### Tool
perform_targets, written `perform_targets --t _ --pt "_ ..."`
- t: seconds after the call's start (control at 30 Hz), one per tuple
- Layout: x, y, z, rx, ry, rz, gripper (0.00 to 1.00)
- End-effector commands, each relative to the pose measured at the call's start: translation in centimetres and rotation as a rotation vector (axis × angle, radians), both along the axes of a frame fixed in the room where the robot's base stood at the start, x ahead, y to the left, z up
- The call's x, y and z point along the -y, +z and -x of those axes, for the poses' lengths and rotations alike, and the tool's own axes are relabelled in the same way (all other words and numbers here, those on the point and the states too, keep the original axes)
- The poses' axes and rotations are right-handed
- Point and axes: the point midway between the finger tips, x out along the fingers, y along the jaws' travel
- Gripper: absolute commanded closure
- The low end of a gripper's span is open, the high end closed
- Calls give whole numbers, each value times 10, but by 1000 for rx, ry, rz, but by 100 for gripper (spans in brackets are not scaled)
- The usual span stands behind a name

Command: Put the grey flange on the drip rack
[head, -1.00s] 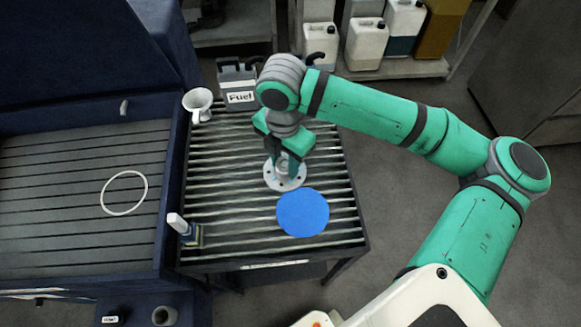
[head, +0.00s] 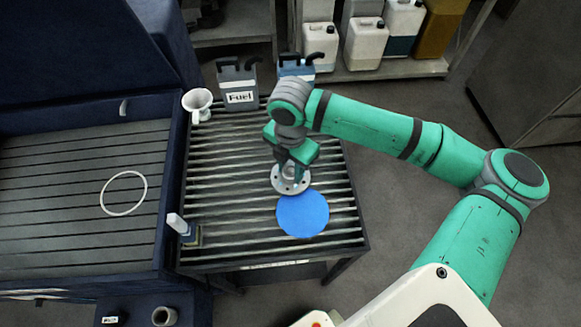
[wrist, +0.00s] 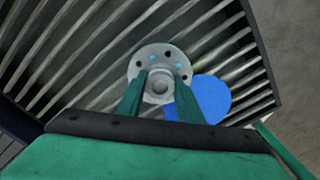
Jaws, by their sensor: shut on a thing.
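The grey flange (head: 290,180) is a round disc with bolt holes and a raised hub. My gripper (head: 292,166) is shut on its hub, over the slatted drip rack (head: 225,225). In the wrist view the two green fingers (wrist: 160,88) close on either side of the hub of the flange (wrist: 146,57), which faces the camera. A flat blue disc (head: 303,213) lies on the rack just in front of the flange, and the flange's edge nearly meets or overlaps it. I cannot tell whether the flange touches the slats.
A white funnel (head: 197,103), a Fuel can (head: 238,86) and a blue-grey can (head: 297,68) stand along the rack's back. A small white-capped bottle (head: 180,225) is at its front left. A blue basin with a white ring (head: 124,194) adjoins on the left.

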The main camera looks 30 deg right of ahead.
Motion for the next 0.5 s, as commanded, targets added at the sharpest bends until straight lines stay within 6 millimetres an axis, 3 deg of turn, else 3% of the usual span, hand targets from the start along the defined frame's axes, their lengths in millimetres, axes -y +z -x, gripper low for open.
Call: perform_targets --t 0.03,0.07,0.1,0.5 --pt "0 -1 0 0 -1 -1 100" --pt "0 -1 0 0 0 -1 60" --pt "0 -1 0 0 -1 -1 50" --pt "1 3 0 1 0 2 48"
